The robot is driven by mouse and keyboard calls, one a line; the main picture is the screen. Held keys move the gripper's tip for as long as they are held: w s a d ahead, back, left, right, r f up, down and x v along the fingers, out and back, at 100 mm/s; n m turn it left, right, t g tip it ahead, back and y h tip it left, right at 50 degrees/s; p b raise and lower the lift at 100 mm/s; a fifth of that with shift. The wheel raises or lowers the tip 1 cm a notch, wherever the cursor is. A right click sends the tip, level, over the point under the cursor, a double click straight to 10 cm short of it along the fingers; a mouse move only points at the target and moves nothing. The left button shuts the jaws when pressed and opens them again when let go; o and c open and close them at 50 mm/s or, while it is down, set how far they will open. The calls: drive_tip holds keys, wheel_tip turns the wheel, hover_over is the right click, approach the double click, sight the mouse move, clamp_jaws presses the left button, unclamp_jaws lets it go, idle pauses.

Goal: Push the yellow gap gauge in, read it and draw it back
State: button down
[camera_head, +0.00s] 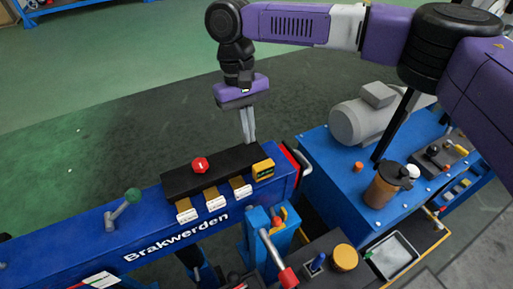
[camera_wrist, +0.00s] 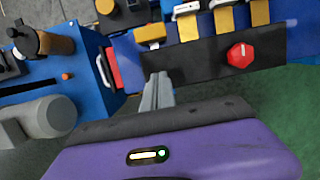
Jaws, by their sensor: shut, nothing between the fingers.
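A yellow block with a dark face (camera_head: 263,169), which looks like the gap gauge, sits at the right end of a black panel on the blue beam. It also shows in the wrist view (camera_wrist: 150,34); I cannot read its face. My gripper (camera_head: 249,139) is shut and empty, pointing down at the panel's far edge, just behind and left of the yellow block. In the wrist view my fingertips (camera_wrist: 159,78) are together and apart from the block in the picture. Their height above the panel is hard to tell.
A green-knobbed lever (camera_head: 125,204) stands left on the beam. The floor behind the beam is clear.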

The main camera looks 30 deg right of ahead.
sight(260, 163)
drive_tip(key=shift+x, duration=1)
drive_tip(key=shift+s+f+p, duration=0.15)
drive_tip(key=shift+s+p, duration=0.35)
drive_tip(key=shift+s, duration=1.5)
drive_tip(key=shift+s+r+p, duration=0.2)
drive_tip(key=shift+s+p, duration=0.4)
drive_tip(key=shift+p, duration=0.4)
drive_tip(key=shift+s+f, duration=0.15)
